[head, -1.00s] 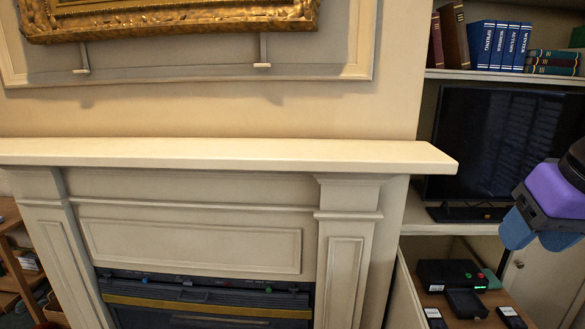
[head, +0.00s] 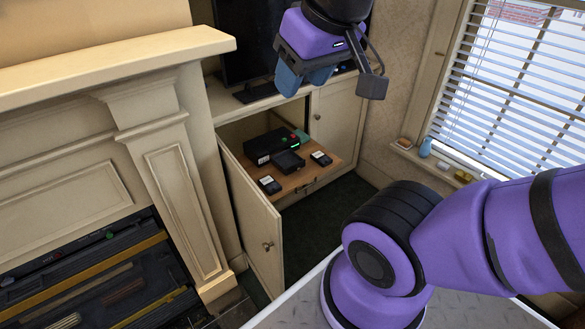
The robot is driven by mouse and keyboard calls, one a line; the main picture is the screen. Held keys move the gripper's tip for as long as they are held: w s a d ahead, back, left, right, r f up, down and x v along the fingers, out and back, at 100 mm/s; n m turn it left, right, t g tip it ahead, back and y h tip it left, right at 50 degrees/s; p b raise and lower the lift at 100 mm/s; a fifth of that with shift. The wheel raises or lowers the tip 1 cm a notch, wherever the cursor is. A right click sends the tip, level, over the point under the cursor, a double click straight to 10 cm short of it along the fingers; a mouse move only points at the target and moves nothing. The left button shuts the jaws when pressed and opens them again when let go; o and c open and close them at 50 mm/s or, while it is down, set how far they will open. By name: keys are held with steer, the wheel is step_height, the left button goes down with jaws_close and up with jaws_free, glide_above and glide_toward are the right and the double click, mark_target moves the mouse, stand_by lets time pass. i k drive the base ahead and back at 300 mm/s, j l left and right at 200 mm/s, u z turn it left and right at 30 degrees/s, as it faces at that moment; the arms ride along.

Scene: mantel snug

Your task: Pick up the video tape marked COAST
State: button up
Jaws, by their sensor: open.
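Two small black cassettes with white labels lie on the wooden pull-out board of the low cabinet. One is the front left cassette (head: 270,185), the other the right cassette (head: 321,158). The labels are too small to read, so I cannot tell which says COAST. Behind them is a black box (head: 268,146) with a white label, a green light and a red spot. A smaller dark box (head: 288,162) sits between the cassettes. My gripper (head: 304,80), purple with blue fingers, hangs in front of and above the cabinet, open and apart from the tapes.
The cabinet's left door (head: 256,215) stands open beside the board (head: 298,181); the right door (head: 330,110) looks closed. A television (head: 240,45) stands above. The fireplace mantel (head: 115,65) is at left, a window (head: 515,90) at right. Dark carpet (head: 325,225) lies clear in front.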

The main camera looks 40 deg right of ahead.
mark_target(269, 185)
steer(key=i+l, duration=0.1)
steer(key=l, duration=0.95)
steer(key=i+l+z, duration=0.1)
steer(key=l, duration=0.4)
steer(key=i+l, duration=0.15)
steer(key=l, duration=0.35)
